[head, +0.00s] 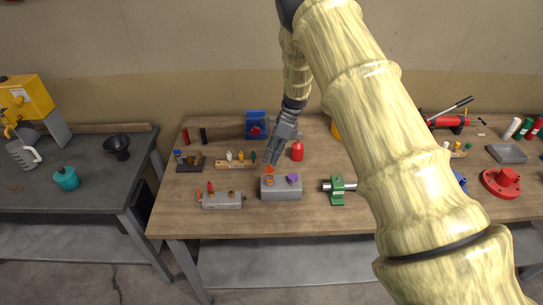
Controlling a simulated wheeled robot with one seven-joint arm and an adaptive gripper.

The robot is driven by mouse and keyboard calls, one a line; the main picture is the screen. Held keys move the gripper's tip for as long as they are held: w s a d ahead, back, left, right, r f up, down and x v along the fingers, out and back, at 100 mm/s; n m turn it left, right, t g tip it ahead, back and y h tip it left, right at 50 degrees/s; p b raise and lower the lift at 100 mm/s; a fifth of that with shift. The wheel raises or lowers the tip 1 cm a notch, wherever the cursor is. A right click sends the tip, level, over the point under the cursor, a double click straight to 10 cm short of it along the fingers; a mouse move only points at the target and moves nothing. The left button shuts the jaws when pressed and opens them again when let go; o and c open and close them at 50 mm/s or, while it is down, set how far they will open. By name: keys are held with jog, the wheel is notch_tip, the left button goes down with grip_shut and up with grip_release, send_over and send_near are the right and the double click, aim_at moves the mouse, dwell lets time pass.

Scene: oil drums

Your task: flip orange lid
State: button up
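A grey box (281,190) stands near the front edge of the wooden table. A small orange lid (269,169) shows at the back left of its top, apparently raised, with an orange-brown round spot just in front of it. A purple cap (293,178) sits on the right of the same box. My gripper (273,160) points down just above and behind the orange lid. Its fingers look close together, but the gap between them is too small to judge. I cannot tell whether they touch the lid.
A red can (297,151) stands close to the right of my gripper. A wooden rack (236,164) and a grey block with a red fitting (222,200) lie to the left. A green vise-like tool (337,191) is to the right. My arm hides part of the table.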

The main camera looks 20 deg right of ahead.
jog(key=shift+s+r, duration=0.45)
jog(key=shift+s, duration=0.05)
jog(key=v, duration=1.1)
jog(key=shift+w+d+r, duration=0.15)
jog(key=shift+w+r, duration=0.05)
jog(key=shift+r, duration=0.15)
